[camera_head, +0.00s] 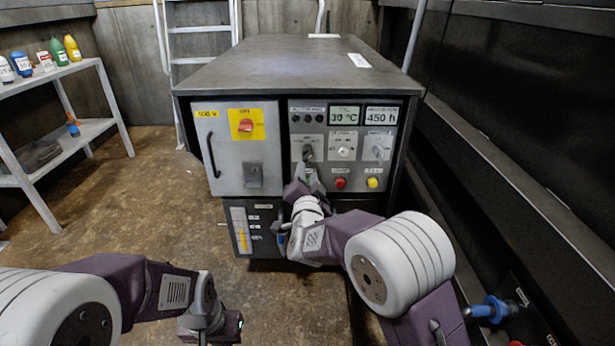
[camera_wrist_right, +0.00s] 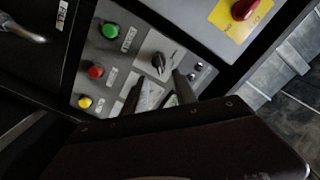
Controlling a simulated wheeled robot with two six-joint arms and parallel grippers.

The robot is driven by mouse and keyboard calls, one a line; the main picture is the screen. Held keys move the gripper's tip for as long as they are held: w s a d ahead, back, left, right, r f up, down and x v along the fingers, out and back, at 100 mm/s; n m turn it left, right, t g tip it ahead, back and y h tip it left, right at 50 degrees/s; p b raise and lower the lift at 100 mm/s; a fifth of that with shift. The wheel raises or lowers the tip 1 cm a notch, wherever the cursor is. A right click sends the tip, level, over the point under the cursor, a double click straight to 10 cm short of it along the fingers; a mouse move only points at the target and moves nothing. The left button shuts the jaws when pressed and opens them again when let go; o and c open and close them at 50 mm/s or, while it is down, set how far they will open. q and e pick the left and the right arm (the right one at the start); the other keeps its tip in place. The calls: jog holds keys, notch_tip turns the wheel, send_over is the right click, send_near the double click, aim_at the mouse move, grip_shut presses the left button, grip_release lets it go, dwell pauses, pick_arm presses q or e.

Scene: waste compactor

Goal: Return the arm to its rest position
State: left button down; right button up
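My right arm reaches forward to the control panel (camera_head: 362,116) of the compactor cabinet. My right gripper (camera_head: 306,170) is in front of the panel's lower left part, just below a black rotary knob (camera_head: 307,153). In the right wrist view the two fingers of this gripper (camera_wrist_right: 158,88) stand apart with nothing between them. The black knob (camera_wrist_right: 158,63) shows just beyond the fingertips; I cannot tell whether they touch it. My left gripper (camera_head: 212,326) hangs low at the bottom of the head view, over the floor, away from everything. Its fingers are not clear.
The panel has a red button (camera_head: 340,183), a yellow button (camera_head: 373,183) and a green button (camera_wrist_right: 110,30). A red switch (camera_head: 246,126) is on the cabinet door. A shelf (camera_head: 93,125) with bottles stands left. Dark machinery lines the right. Floor at left is free.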

pick_arm(q)
jog(key=shift+f, duration=0.5)
pick_arm(e)
jog(key=shift+s+f, duration=0.2)
jog(key=shift+s, duration=0.2)
